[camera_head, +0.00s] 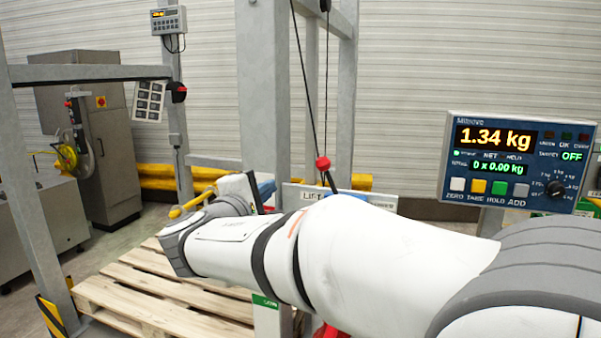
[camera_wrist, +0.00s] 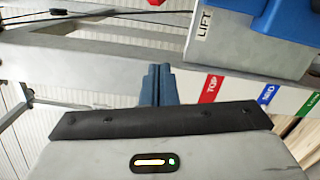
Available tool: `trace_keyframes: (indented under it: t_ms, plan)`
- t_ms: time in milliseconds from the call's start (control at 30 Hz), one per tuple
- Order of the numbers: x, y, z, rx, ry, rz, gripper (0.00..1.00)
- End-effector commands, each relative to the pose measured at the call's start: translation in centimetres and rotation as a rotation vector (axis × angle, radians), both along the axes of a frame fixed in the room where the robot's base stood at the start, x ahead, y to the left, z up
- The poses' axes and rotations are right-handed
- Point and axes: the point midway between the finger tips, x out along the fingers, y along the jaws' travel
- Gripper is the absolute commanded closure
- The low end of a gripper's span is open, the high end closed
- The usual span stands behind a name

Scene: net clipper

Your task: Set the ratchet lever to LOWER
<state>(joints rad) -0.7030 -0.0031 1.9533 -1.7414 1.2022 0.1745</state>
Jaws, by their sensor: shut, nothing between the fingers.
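A grey housing with a LIFT label (camera_wrist: 205,25) fills the upper right of the wrist view, with a blue part (camera_wrist: 285,18) on it. I cannot tell which part is the ratchet lever, and no LOWER mark is readable. My gripper (camera_wrist: 156,72) shows as blue fingers, shut and empty, left of the housing and apart from it in the picture. In the head view my gripper (camera_head: 267,189) is partly hidden behind my arm. A red knob (camera_head: 323,163) shows to its right, by the dark lines. A partly hidden sign (camera_head: 310,192) starting with LI is below it.
A strip with red TOP (camera_wrist: 211,88), blue MID (camera_wrist: 267,94) and green (camera_wrist: 309,103) labels lies below the housing. A wooden pallet (camera_head: 125,285) is on the floor. Grey posts (camera_head: 265,80) stand behind my arm. A scale display (camera_head: 515,160) reads 1.34 kg at right.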

Motion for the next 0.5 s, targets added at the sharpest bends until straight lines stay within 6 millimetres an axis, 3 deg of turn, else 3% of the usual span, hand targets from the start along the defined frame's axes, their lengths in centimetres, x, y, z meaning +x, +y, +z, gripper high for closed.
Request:
trace_keyframes:
  t_ms: [167,500]
  plan:
    - [1.2,-0.7,0.1,-0.001,0.001,-0.003,1.0]
    - [7.4,-3.9,0.3,-0.001,0.003,-0.006,1.0]
